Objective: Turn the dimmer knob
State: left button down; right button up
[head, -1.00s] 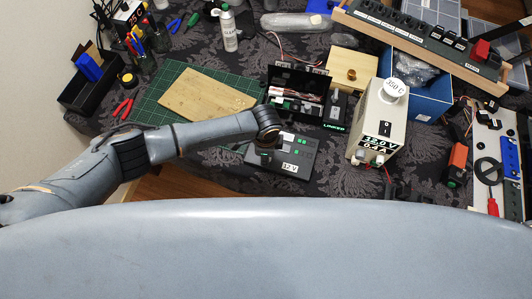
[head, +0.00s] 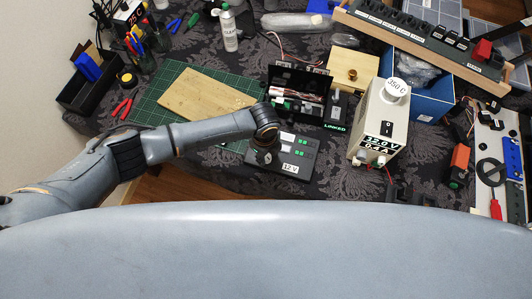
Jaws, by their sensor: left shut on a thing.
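A dark control panel (head: 310,157) with green-lit switches and a "12 V" label lies on the patterned cloth near the middle of the head view. My left gripper (head: 266,152) points down at the left part of this panel, beneath my wrist. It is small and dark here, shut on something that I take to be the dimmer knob. The knob itself is hidden by the gripper and wrist, so its angle cannot be seen. My right gripper is not in view.
Behind the panel stands an open black case (head: 298,88) with wires. A beige power supply (head: 378,122) stands to the right. A green cutting mat (head: 150,108) with a wooden board (head: 205,95) lies to the left. A blue box (head: 432,104) is farther right.

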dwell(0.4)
pick_arm(q)
jog(key=c, duration=1)
grip_release()
notch_tip(320, 180, up, 12)
jog(key=shift+s+a+r, duration=0.1)
jog(key=shift+s+a, duration=0.05)
